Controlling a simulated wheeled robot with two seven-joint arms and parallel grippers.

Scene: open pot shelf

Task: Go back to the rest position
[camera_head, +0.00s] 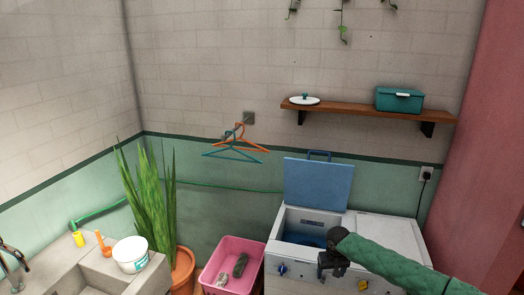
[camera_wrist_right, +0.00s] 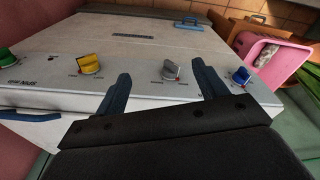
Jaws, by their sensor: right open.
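My right gripper (camera_head: 333,264) is at the front of a white appliance with a raised blue lid (camera_head: 319,183), seen in the head view. Its arm comes in from the lower right in a green sleeve. In the right wrist view the two blue fingers of the right gripper (camera_wrist_right: 163,88) stand wide apart with nothing between them. Past them is the white panel (camera_wrist_right: 130,70) with a yellow knob (camera_wrist_right: 90,64), a grey knob (camera_wrist_right: 171,69) and a blue knob (camera_wrist_right: 241,76). My left gripper is out of view.
A pink tub (camera_head: 226,276) with dark and light items stands left of the appliance. A potted plant (camera_head: 150,195) and a sink with a white bucket (camera_head: 131,259) are further left. A wooden shelf (camera_head: 350,110) holds a teal box (camera_head: 399,101) and a white lid (camera_head: 304,101).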

